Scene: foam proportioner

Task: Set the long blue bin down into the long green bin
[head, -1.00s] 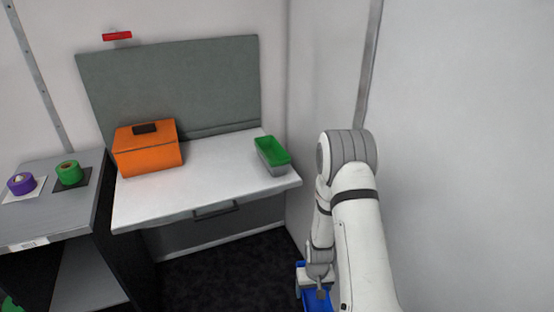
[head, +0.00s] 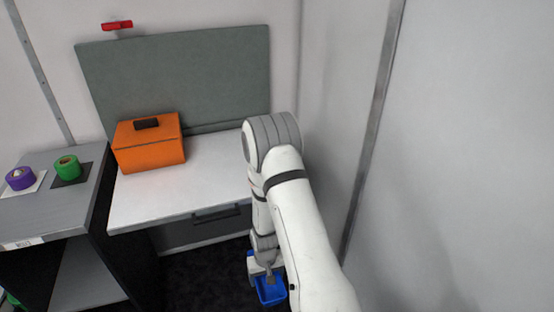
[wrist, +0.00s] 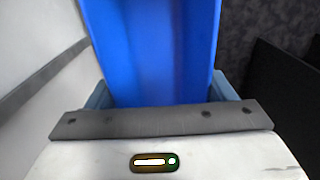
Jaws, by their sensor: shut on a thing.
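My gripper (wrist: 160,100) is shut on the long blue bin (wrist: 150,45), which fills the middle of the wrist view. In the head view the blue bin (head: 270,290) hangs low in front of the white table, over the dark floor. It is partly hidden by my arm.
The white table (head: 165,196) carries an orange box (head: 150,150) at its back left. White walls stand close on the right.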

